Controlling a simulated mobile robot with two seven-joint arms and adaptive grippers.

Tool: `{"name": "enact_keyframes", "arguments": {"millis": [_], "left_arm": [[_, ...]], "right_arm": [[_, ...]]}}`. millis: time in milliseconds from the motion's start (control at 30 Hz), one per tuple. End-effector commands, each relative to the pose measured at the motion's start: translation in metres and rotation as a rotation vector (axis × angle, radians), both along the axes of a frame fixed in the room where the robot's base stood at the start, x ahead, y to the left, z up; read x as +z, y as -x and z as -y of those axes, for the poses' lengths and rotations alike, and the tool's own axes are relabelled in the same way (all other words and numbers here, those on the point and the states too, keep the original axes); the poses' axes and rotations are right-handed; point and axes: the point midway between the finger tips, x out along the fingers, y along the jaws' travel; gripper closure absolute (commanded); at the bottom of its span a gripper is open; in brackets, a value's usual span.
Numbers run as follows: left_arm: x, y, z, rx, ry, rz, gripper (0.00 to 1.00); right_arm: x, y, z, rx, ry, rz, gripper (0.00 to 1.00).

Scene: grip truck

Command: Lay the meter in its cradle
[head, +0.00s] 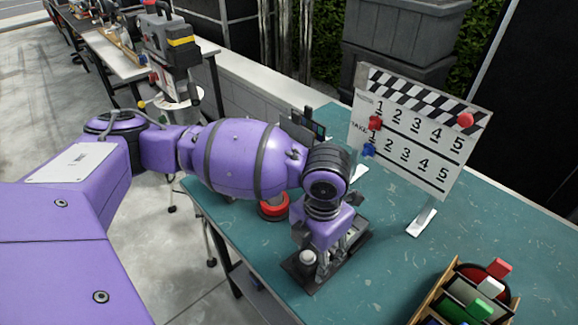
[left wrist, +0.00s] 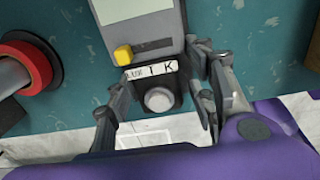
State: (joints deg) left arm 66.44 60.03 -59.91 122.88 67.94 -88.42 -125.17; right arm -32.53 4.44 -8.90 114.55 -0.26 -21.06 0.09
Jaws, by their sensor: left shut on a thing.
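The meter (left wrist: 140,25) is grey with a pale panel, a yellow button, a "1 K" label and a white dome at its near end. In the left wrist view my left gripper (left wrist: 163,102) has its fingers on both sides of the dome end, shut on the meter. In the head view the same gripper (head: 322,262) points down at the table's near edge, with the white dome (head: 308,258) beside its fingers. A dark flat base (head: 303,278) lies under it, perhaps the cradle. The fingers hide whether the meter touches it. My right gripper is out of view.
A red ring-shaped roll (head: 274,206) stands left of the gripper. A clapperboard (head: 418,130) stands at the back on the teal table (head: 390,275). A divided wooden box (head: 448,278) of coloured pieces is at the right. The table between is mostly clear.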

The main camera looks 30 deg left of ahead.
Motion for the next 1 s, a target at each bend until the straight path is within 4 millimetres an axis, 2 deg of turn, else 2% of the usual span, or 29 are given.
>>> {"name": "enact_keyframes", "arguments": {"millis": [233, 667, 700, 867, 1000], "left_arm": [[-0.004, -0.001, 0.001, -0.001, 0.001, 0.003, 0.87], [-0.017, -0.001, 0.001, -0.001, 0.001, 0.004, 0.87], [-0.017, -0.001, 0.001, -0.001, 0.001, 0.004, 0.49], [-0.017, -0.002, 0.001, -0.001, 0.002, 0.005, 0.28], [-0.017, -0.002, 0.001, -0.001, 0.000, 0.004, 0.28]], "right_arm": [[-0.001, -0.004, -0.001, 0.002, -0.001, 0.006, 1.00], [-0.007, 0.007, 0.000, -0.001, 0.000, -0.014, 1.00], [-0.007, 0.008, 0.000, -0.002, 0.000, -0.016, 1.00], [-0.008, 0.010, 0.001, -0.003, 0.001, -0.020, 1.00], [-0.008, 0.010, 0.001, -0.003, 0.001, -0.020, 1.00]]}}
